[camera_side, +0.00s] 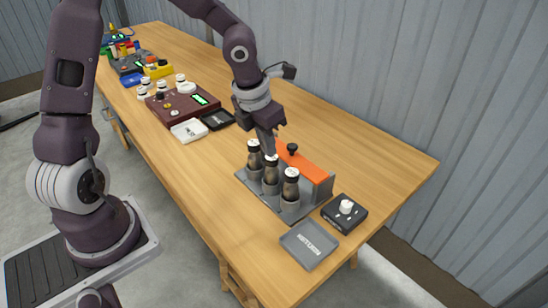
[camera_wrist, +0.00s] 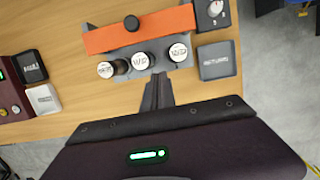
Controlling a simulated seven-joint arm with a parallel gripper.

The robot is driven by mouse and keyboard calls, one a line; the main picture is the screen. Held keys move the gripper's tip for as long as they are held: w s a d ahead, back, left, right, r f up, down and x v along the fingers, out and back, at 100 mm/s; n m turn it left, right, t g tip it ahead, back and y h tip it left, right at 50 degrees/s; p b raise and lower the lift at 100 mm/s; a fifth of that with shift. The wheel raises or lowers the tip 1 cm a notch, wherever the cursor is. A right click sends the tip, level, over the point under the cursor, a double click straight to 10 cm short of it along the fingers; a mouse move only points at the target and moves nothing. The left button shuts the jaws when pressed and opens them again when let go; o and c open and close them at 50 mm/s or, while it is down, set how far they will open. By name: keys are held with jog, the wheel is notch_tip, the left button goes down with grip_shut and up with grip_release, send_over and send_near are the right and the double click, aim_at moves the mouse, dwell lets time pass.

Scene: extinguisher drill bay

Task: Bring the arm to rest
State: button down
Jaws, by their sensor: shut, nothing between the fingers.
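In the wrist view the closed fingers (camera_wrist: 158,92) show below the row of bottles. All three stand upright. The fingertips look close to the bottles, but I cannot tell the exact gap.
An orange bar (camera_side: 308,164) with a black knob runs along the rack. A black dial box (camera_side: 344,212) and a grey labelled tray (camera_side: 309,245) lie at the near end. A maroon panel (camera_side: 183,100) and white (camera_side: 188,131) and black (camera_side: 217,119) trays lie farther back. The table's right side (camera_side: 370,145) is clear.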

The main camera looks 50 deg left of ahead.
jog(key=shift+s+r, duration=0.15)
jog(key=shift+r, duration=0.45)
